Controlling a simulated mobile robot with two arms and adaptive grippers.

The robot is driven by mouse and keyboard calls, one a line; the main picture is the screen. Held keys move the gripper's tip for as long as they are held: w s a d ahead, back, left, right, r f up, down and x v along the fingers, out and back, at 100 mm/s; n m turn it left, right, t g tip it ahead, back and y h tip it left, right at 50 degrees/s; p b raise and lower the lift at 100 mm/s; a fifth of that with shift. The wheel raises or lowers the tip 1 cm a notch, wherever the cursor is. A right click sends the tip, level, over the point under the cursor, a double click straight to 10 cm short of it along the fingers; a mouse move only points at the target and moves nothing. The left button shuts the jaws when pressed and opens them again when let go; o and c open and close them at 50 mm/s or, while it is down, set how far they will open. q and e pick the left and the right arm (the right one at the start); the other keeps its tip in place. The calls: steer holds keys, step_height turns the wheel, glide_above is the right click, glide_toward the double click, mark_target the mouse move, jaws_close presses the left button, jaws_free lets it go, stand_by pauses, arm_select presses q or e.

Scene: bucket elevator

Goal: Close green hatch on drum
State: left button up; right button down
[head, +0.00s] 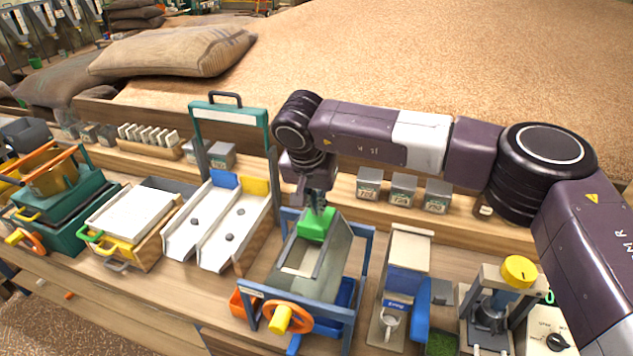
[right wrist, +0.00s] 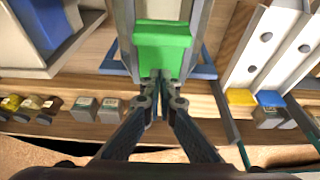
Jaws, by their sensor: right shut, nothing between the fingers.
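The drum (head: 312,264) is a grey tilted body in a blue frame, with an orange wheel at its front. The green hatch (head: 316,224) sits at the drum's upper end, and a pale opening shows below it. My right gripper (head: 317,208) points down at the hatch's top edge. In the right wrist view, the green hatch (right wrist: 162,48) lies just beyond the fingertips of my right gripper (right wrist: 160,78). The fingers are shut with nothing between them and appear at or touching the hatch's near edge. My left gripper is in neither view.
A two-lane white chute (head: 216,222) stands left of the drum. A beige and blue dispenser (head: 408,262) with a cup stands to its right, and a press with a yellow knob (head: 519,270) is further right. Small grey boxes (head: 403,188) line the shelf behind.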

steer(key=shift+s+a+r+p, duration=0.2)
steer(key=shift+s+p, duration=0.05)
steer(key=shift+s, duration=0.35)
steer(key=shift+s+a+r+p, duration=0.15)
steer(key=shift+s+a+p, duration=0.1)
steer(key=shift+s, duration=0.8)
steer(key=shift+f, duration=0.15)
arm_select(q)
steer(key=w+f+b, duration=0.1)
steer(key=b, duration=0.1)
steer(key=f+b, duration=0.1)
steer(key=b, duration=0.1)
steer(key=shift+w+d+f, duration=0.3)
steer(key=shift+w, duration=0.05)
arm_select(e)
steer(key=s+a, duration=0.3)
steer(key=s, duration=0.5)
steer(key=shift+s, duration=0.3)
steer(key=shift+s+f, duration=0.1)
steer(key=shift+f, duration=0.05)
arm_select(q)
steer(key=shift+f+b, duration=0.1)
steer(key=shift+b, duration=0.25)
